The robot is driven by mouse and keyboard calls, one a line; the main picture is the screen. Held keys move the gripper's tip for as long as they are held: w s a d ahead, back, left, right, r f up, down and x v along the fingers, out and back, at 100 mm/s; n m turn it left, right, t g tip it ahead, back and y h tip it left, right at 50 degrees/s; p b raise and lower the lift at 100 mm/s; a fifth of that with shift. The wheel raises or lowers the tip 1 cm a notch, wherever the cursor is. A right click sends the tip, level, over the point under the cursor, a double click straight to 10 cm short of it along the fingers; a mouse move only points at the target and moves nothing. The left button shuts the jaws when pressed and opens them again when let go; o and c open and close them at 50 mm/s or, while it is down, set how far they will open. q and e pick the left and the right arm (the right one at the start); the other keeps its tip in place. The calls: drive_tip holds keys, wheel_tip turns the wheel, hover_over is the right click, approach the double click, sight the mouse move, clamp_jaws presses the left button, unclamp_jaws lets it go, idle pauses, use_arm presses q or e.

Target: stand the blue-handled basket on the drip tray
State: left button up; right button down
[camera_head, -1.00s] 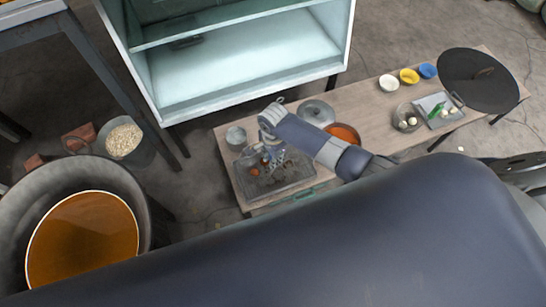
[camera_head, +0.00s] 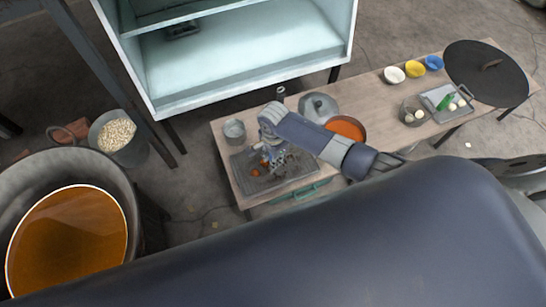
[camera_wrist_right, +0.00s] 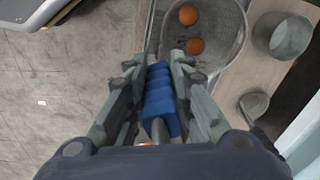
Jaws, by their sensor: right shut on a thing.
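The wire-mesh basket (camera_wrist_right: 228,42) with its blue handle (camera_wrist_right: 160,98) is in the right wrist view, with orange round pieces inside. My right gripper (camera_wrist_right: 160,80) is shut on the blue handle, with a finger on each side. In the head view my right gripper (camera_head: 270,142) points down over the dark drip tray (camera_head: 296,178) at the bench's left end. The basket is mostly hidden there; orange spots show below the gripper. I cannot tell whether the basket touches the tray. My left gripper is not in view.
A metal pot (camera_head: 235,131) stands left of the gripper, with a lidded pot (camera_head: 318,107) and an orange-filled bowl (camera_head: 346,127) to its right. The wrist view also shows a ladle (camera_wrist_right: 254,104). A large vat (camera_head: 70,240) stands at the left. An open cabinet (camera_head: 235,60) stands behind.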

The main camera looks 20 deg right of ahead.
drive_tip(key=shift+f, duration=0.3)
idle(0.5)
drive_tip(key=c, duration=1.3)
unclamp_jaws()
drive_tip(key=shift+c, duration=0.2)
wheel_tip(320, 180, up, 12)
drive_tip(key=shift+s, duration=0.1)
